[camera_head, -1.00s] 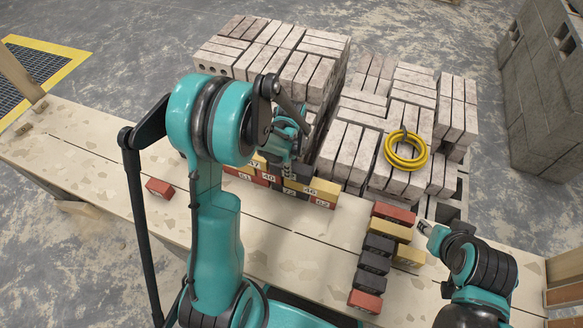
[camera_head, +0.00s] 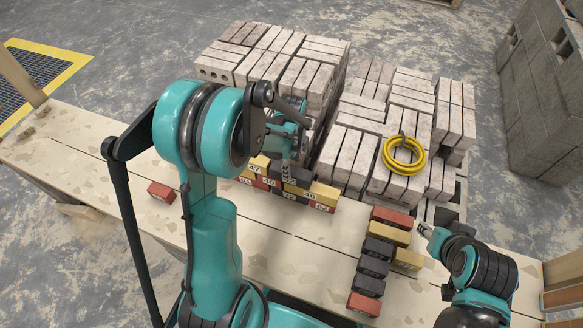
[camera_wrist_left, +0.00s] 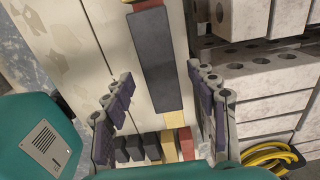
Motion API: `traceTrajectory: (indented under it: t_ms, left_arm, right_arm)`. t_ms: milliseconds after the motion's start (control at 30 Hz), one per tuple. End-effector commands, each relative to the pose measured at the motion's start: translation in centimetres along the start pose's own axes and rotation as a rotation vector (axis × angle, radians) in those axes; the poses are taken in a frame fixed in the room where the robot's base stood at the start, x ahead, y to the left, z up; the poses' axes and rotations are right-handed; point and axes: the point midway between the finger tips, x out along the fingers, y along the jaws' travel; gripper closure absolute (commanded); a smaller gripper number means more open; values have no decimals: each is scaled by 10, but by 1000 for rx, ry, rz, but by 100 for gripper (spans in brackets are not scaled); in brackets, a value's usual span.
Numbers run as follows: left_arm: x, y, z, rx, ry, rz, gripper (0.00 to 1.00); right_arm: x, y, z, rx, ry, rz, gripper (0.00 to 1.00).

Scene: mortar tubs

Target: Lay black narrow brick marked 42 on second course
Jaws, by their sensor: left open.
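My left gripper (camera_head: 290,168) is open above the low coloured wall at the foot of the pale brick stacks. A black narrow brick (camera_head: 299,177) lies on the wall's second course, between a yellow brick marked 47 (camera_head: 256,166) and a yellow brick marked 46 (camera_head: 324,193). Its own mark is not readable. In the left wrist view, a black brick (camera_wrist_left: 152,58) lies flat below and between the spread fingers (camera_wrist_left: 160,82), apart from them. My right gripper (camera_head: 424,229) is beside the brick row on the bench; its jaws are too small to judge.
A row of red, yellow and black bricks (camera_head: 374,266) lies on the bench (camera_head: 290,245), right of centre. A lone red brick (camera_head: 161,191) lies at left. Pale brick stacks (camera_head: 345,152) stand behind, one carrying a yellow hose coil (camera_head: 389,158).

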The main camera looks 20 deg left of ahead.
Motion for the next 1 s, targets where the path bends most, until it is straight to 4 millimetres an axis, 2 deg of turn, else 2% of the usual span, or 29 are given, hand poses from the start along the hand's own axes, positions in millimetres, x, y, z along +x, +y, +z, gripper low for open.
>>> traceTrajectory:
  t_ms: [33,200,300,467,567,667,800,1000]
  left_arm:
    - [-17,0,0,0,0,0,42]
    - [-53,0,0,0,0,0,42]
    - [-68,0,0,0,0,0,42]
    - [-82,1,0,-7,0,-3,42]
    - [-93,6,-3,-63,-1,-26,42]
    - [-113,18,-9,-201,4,-84,42]
    - [-147,46,-21,-494,47,-205,42]
    - [-179,90,-36,-932,191,-361,42]
  right_arm:
    - [-7,0,-5,0,0,0,60]
    - [-18,0,-13,0,0,0,60]
    - [-21,0,-15,0,0,0,60]
    - [-24,0,-17,0,0,0,60]
    - [-24,0,-17,0,0,0,60]
    - [-24,0,-17,0,0,0,60]
    - [-24,0,-17,0,0,0,60]
    - [-24,0,-17,0,0,0,60]
